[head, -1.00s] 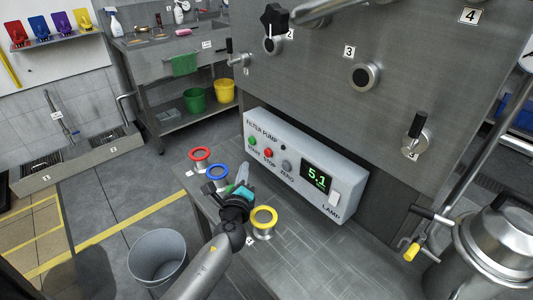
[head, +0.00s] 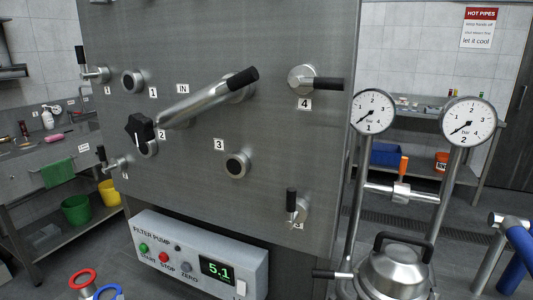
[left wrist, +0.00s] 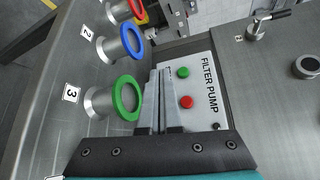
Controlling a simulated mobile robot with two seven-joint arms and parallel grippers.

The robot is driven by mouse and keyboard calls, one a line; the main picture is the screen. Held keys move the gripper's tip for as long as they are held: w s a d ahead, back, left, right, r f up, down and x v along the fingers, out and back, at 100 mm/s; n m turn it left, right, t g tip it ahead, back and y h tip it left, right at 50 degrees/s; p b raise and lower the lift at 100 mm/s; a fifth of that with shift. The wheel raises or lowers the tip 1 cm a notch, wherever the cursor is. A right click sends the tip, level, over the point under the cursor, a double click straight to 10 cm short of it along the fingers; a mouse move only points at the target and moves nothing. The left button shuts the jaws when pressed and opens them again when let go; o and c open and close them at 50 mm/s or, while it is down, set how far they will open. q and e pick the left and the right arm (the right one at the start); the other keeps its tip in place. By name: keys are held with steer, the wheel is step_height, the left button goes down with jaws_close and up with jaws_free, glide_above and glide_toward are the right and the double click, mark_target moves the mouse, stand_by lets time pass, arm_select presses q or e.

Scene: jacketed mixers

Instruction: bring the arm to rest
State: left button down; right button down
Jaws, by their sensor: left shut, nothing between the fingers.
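My left gripper (left wrist: 162,102) shows in the left wrist view, its two fingers together with nothing between them. The fingertips point toward the grey filter pump box (left wrist: 200,115), beside its green button (left wrist: 183,72) and red button (left wrist: 186,102). I cannot tell the gap between fingertips and box. A green-ringed port (left wrist: 126,97) is close to the left of the fingers. Neither arm shows in the head view. There the filter pump box (head: 187,252) reads 5.1. My right gripper is in no view.
A blue-ringed port (left wrist: 131,40) lies beyond the green one. The steel panel (head: 225,110) carries a long handle (head: 207,97), a black knob (head: 139,128) and several valves. Two gauges on pipes, one here (head: 373,112), and a lidded steel vessel (head: 395,270) stand right.

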arm_select(q)
steer(key=s+n+g, duration=0.1)
steer(key=s+n, duration=0.1)
steer(key=s+d+f+n+g, duration=0.1)
steer(key=s, duration=0.1)
steer(key=s+f+n+g, duration=0.1)
steer(key=s+n, duration=0.1)
steer(key=shift+s+d+f+n+h, duration=0.1)
steer(key=shift+d+n+h, duration=0.2)
steer(key=shift+h, duration=0.1)
steer(key=s+d+f+n+g+h, duration=0.3)
steer(key=s+d+n+g+h, duration=0.4)
steer(key=s+d, duration=0.95)
step_height(320, 180, down, 22)
steer(key=s+a+h, duration=0.1)
steer(key=s, duration=0.2)
steer(key=s+a+f+m+g, duration=0.1)
steer(key=s+a+f+g, duration=0.1)
steer(key=s+f, duration=1.1)
steer(key=shift+s+a, duration=0.45)
steer(key=shift+s, duration=0.6)
steer(key=c, duration=1.6)
jaws_free()
steer(key=shift+f, duration=0.1)
